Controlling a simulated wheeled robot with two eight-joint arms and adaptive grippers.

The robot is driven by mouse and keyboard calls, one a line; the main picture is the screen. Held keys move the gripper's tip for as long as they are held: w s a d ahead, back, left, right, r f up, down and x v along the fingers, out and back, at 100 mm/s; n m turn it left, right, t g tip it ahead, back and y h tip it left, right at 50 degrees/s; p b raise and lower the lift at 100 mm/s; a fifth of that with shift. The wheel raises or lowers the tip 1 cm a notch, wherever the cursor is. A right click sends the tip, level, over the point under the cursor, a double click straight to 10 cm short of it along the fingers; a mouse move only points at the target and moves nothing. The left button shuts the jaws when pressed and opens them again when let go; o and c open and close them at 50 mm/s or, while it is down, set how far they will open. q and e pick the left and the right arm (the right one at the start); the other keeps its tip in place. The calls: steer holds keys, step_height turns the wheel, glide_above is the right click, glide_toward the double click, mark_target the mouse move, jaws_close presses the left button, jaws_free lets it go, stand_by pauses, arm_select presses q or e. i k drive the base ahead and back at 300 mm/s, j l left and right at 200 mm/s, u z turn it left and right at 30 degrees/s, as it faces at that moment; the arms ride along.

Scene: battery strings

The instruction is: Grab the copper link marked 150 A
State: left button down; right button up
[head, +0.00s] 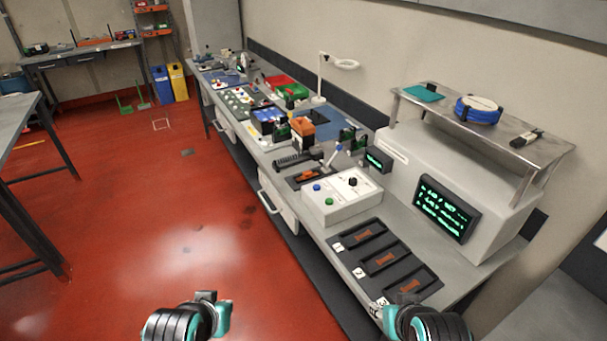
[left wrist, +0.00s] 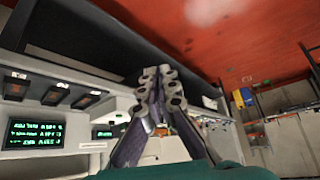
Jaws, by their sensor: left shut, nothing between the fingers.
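Three copper links lie in separate black slots at the near end of the bench in the head view: one by label 1 (head: 363,234), one by label 2 (head: 384,259), one by label 3 (head: 411,286). No rating marking is legible, so I cannot tell which is the 150 A link. The slots also show small at the left of the left wrist view. My left gripper (left wrist: 160,90) is shut and empty, its fingers together, apart from the links. In the head view, only black and teal parts of my arms show at the bottom edge; my right gripper's fingers are not visible.
A white box with coloured knobs (head: 349,197) stands beyond the slots. A large grey unit with a green-text display (head: 447,208) stands to their right, under a metal shelf (head: 475,110).

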mark_target(309, 173)
steer(key=z, duration=0.3)
steer(key=i+j+z, duration=0.15)
steer(key=z, duration=0.25)
steer(key=i+j+z, duration=0.15)
steer(key=z, duration=0.2)
steer(key=i+j+z, duration=0.1)
steer(key=j+z, duration=0.3)
steer(key=i+j+z, duration=0.15)
steer(key=j, duration=0.65)
steer(key=i+j+z, duration=0.15)
steer(key=j, duration=0.65)
steer(key=i+j+z, duration=0.1)
steer(key=j, duration=0.75)
steer(key=i+j+z, duration=0.15)
steer(key=j, duration=0.7)
steer(key=k, duration=0.05)
